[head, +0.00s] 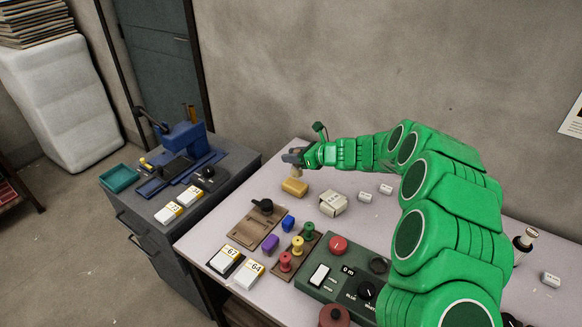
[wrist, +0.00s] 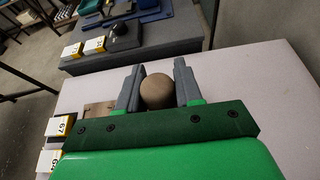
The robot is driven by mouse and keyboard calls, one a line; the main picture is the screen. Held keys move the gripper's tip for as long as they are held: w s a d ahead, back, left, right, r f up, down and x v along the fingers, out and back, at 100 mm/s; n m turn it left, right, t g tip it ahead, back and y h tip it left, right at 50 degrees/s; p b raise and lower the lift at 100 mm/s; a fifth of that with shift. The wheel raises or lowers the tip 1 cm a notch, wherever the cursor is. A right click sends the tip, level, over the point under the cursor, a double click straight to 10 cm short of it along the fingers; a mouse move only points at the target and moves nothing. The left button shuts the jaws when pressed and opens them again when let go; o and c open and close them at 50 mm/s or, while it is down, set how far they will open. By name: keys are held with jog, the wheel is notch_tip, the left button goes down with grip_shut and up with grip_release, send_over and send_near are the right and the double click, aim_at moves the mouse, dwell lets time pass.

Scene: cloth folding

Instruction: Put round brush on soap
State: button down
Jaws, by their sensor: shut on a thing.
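My gripper (head: 294,157) is at the far end of my outstretched green arm, over the back part of the light table. It is shut on the round brush (head: 297,171), whose pale lower part hangs just below the fingers. In the wrist view the brush's round brown knob (wrist: 158,92) sits between the two grey fingers (wrist: 158,86). The soap (head: 294,187), a yellow-tan block, lies on the table directly below the brush in the head view. I cannot tell whether brush and soap touch. The soap is hidden in the wrist view.
A whitish box (head: 333,203) and small white labelled pieces (head: 365,197) lie right of the soap. In front are a brown board with a black knob (head: 263,206), blue (head: 288,224) and purple blocks (head: 270,243), coloured spools (head: 297,245) and a green control panel (head: 343,277).

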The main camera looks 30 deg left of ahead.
jog(key=shift+w+a+f, duration=0.5)
jog(key=shift+w+f, duration=0.05)
jog(key=shift+f, duration=0.8)
jog(key=shift+w+a+f, duration=0.45)
jog(key=shift+w+f, duration=0.05)
jog(key=shift+f, duration=0.9)
jog(key=shift+w+a+f, duration=0.5)
jog(key=shift+w+f, duration=0.05)
jog(key=shift+f, duration=0.8)
jog(key=shift+f, duration=0.1)
jog(key=c, duration=0.7)
grip_release()
jog(key=shift+c, duration=0.2)
jog(key=shift+d+r, duration=0.2)
jog(key=v, duration=1.1)
jog(key=shift+d, duration=0.25)
jog(key=shift+r, duration=0.15)
